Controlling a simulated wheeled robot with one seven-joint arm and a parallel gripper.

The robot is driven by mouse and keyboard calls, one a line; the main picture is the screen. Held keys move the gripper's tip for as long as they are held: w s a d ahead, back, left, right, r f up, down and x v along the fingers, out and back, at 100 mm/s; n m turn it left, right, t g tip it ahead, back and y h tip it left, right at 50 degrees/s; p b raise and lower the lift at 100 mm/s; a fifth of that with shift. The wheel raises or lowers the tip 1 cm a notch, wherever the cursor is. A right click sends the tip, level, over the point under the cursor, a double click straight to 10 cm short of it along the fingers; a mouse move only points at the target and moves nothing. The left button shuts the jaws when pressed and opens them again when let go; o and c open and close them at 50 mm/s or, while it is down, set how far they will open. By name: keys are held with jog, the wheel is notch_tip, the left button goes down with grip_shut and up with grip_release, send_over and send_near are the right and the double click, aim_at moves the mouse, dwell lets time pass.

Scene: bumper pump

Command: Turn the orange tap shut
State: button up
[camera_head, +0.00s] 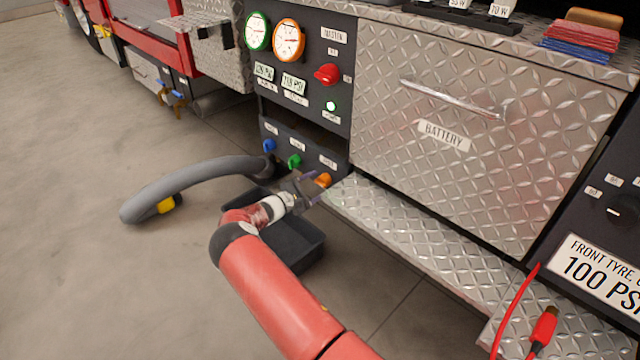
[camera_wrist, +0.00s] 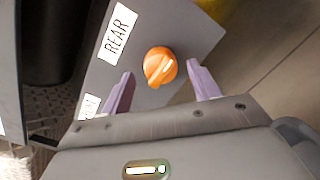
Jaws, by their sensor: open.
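The orange tap (camera_head: 323,180) is a round knob on the lower dark panel below the gauges. In the wrist view the orange tap (camera_wrist: 160,66) sits on a grey panel next to a white label reading REAR, and a pale line marks its face. My gripper (camera_head: 306,186) is in front of the panel, close to the tap. In the wrist view my open gripper (camera_wrist: 160,85) has one purple finger to each side of the knob, with gaps showing on both sides. I cannot tell whether the fingertips reach the knob's depth.
A green tap (camera_head: 294,161) and a blue tap (camera_head: 269,145) sit left on the same panel. A grey hose (camera_head: 185,180) curves from the panel to the floor. A black tray (camera_head: 300,245) lies under my arm. A metal step (camera_head: 420,235) juts out at the right.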

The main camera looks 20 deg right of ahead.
jog(key=shift+x, duration=1)
jog(key=shift+c, duration=0.4)
jog(key=c, duration=0.9)
